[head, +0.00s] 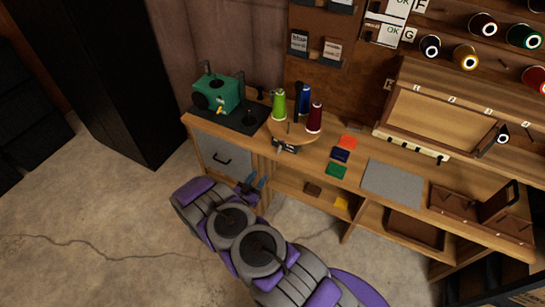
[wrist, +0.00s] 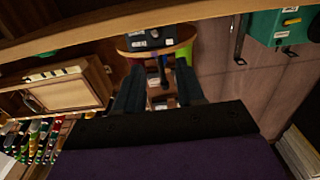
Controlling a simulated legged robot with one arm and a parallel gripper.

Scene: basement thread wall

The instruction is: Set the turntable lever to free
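The turntable (head: 277,134) is a round wooden disc on the bench with a green spool (head: 279,105), a blue spool (head: 305,98) and a dark red spool (head: 315,118). Its dark base (head: 287,146) with a pale label faces the bench's front edge. A small grey part there looks like the lever, but its setting is too small to read. The base also shows in the wrist view (wrist: 146,39), which looks upside down. My gripper (head: 254,183) is open and empty, in front of and below the bench top, apart from the turntable. Its fingers (wrist: 158,82) straddle the view of the turntable.
A green machine (head: 226,95) on a dark plate stands left of the turntable. Coloured patches (head: 341,155) and a grey mat (head: 392,182) lie to the right. Concrete floor is clear in front.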

